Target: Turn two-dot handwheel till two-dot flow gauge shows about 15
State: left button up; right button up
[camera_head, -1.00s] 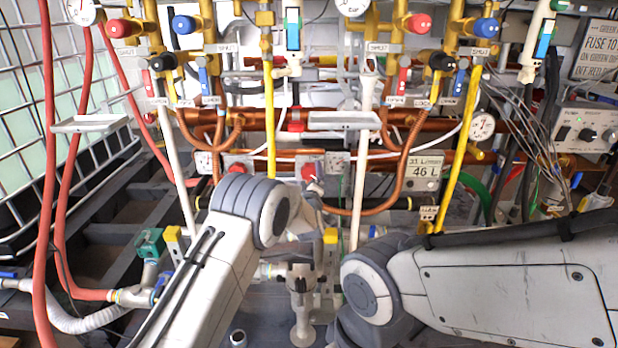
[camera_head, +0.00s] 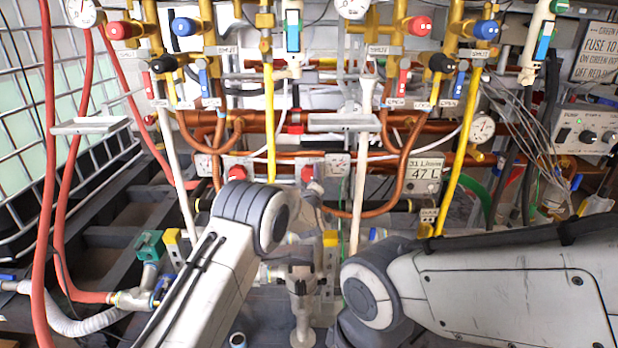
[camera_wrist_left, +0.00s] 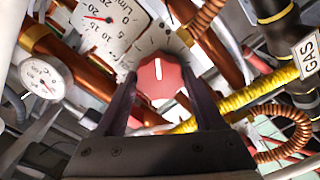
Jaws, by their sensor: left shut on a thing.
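A red handwheel (camera_wrist_left: 160,80) with a white pointer line sits between the two dark fingers of my left gripper (camera_wrist_left: 163,92) in the left wrist view. The gripper is shut on it. A white flow gauge (camera_wrist_left: 115,35) marked in litres per minute stands beside the handwheel, cut off by the top edge. Its red needle points near 20. The gauge also shows small in the head view (camera_head: 338,166). I cannot make out dot marks. My right gripper is out of sight; only its arm shows.
A second red handwheel (camera_head: 237,173) and gauge (camera_head: 203,166) stand to the left. Copper pipes, yellow pipes (camera_head: 463,150) and hanging red hoses (camera_head: 48,180) crowd the space around my arms.

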pick_arm(q)
jog(key=m+p, duration=0.1)
jog(key=m, duration=0.3)
jog(key=shift+m, duration=0.4)
jog(key=m+p, duration=0.1)
jog(key=m, duration=0.3)
jog(key=shift+m+p, duration=0.3)
jog(key=shift+m, duration=0.1)
jog(key=shift+d, duration=0.1)
jog(key=o, duration=1.4)
jog(key=shift+c, duration=0.2)
jog(key=shift+s, duration=0.15)
jog(key=s+p, duration=0.2)
jog(key=s, duration=0.8)
jog(key=shift+s, duration=0.15)
